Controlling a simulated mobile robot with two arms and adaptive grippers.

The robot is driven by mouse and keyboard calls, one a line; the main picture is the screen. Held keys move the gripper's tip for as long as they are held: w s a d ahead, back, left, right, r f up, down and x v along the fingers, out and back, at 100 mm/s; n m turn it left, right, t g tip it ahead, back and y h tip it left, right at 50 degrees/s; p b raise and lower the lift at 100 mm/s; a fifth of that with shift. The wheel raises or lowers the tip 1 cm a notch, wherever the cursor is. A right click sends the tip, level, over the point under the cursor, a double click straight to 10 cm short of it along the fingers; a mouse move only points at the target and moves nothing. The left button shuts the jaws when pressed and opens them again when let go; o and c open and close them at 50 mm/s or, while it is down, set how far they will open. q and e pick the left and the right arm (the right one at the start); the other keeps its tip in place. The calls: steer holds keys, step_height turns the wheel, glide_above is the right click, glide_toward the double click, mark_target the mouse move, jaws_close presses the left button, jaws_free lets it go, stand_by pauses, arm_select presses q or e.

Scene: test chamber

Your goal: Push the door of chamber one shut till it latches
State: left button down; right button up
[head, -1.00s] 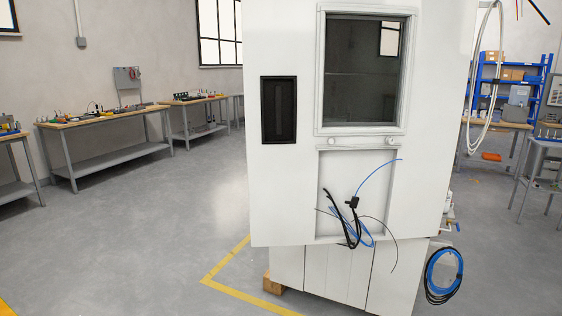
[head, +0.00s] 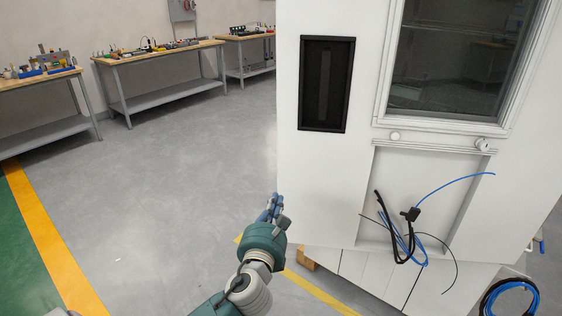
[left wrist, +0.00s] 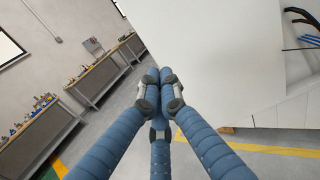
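The white door of the chamber (head: 320,180) fills the right side of the head view. It has a window (head: 455,60) and a black recessed handle (head: 326,85). Its lower edge stands out over the chamber's base; I cannot tell how far open it is. My left gripper (head: 274,205) is beside the door's lower left edge, low in the head view. In the left wrist view its blue fingers (left wrist: 160,82) are drawn together with nothing between them. The door (left wrist: 220,50) is beyond the fingertips there; contact cannot be told. My right gripper is not in view.
Loose black and blue cables (head: 405,235) hang at the door's lower recess. A blue hose coil (head: 510,300) is at the lower right. Workbenches (head: 160,54) stand along the far wall. The grey floor (head: 170,190) left of the chamber is clear.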

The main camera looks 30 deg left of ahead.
arm_select(q)
steer(key=p, duration=0.2)
glide_toward(286, 167)
steer(key=x, duration=0.5)
steer(key=shift+w+a, duration=0.15)
steer(key=shift+w, duration=0.2)
steer(key=shift+w+a, duration=0.2)
steer(key=shift+w, duration=0.3)
steer(key=shift+w+a+f, duration=0.1)
steer(key=shift+f, duration=0.05)
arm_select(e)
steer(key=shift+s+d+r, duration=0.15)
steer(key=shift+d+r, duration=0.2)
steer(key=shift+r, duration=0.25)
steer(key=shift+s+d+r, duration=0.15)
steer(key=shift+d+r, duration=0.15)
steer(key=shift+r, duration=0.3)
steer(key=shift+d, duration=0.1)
